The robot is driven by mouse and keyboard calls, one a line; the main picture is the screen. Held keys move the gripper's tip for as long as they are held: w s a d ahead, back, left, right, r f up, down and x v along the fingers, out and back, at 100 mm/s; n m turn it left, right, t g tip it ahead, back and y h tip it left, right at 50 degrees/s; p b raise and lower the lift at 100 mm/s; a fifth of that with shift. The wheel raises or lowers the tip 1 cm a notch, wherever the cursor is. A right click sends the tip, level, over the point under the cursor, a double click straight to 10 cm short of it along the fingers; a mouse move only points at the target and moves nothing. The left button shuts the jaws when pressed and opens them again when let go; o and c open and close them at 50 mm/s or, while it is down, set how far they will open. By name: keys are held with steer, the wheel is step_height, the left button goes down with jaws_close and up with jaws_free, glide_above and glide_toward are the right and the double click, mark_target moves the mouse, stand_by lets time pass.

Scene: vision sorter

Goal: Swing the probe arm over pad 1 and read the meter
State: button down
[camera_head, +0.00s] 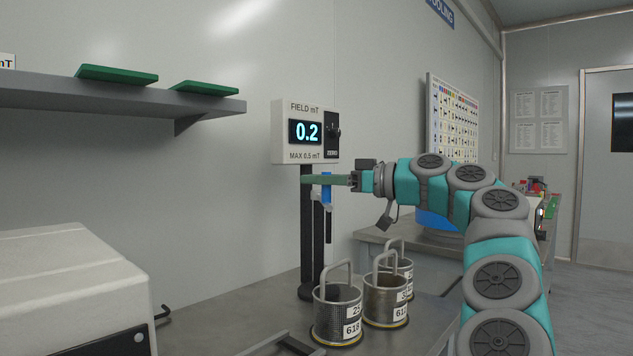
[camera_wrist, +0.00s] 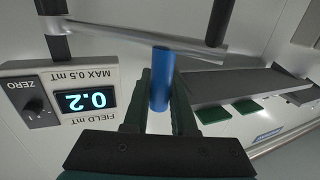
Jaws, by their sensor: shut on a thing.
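The meter (camera_head: 297,152) is a pale box on a dark post (camera_head: 306,235); its lit display reads 0.2, under FIELD mT and above MAX 0.5 mT. It also shows upside down in the wrist view (camera_wrist: 85,70). The probe arm is a light grey rod (camera_wrist: 130,42) reaching from the post, with a blue handle (camera_head: 326,187) and a dark probe (camera_head: 328,227) hanging down. My gripper (camera_head: 326,180) is shut on the blue handle, which stands between its green fingers in the wrist view (camera_wrist: 160,115). I see no pad marked 1.
Several wire baskets (camera_head: 338,312) with looped handles and number tags stand on the grey bench below the probe. A beige machine (camera_head: 65,285) is at the left. A shelf (camera_head: 110,97) with two flat green pieces (camera_head: 117,75) juts from the left wall. A second bench is behind my arm.

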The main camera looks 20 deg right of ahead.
steer(key=shift+s+a+r, duration=0.1)
steer(key=shift+s+r, duration=0.15)
steer(key=shift+r, duration=0.1)
steer(key=c, duration=1.2)
jaws_free()
steer(key=shift+o, duration=0.8)
steer(key=shift+s+r, duration=0.1)
steer(key=shift+s, duration=0.05)
steer(key=o, duration=0.3)
steer(key=v, duration=0.7)
steer(key=shift+s+d, duration=0.15)
steer(key=shift+d, duration=0.2)
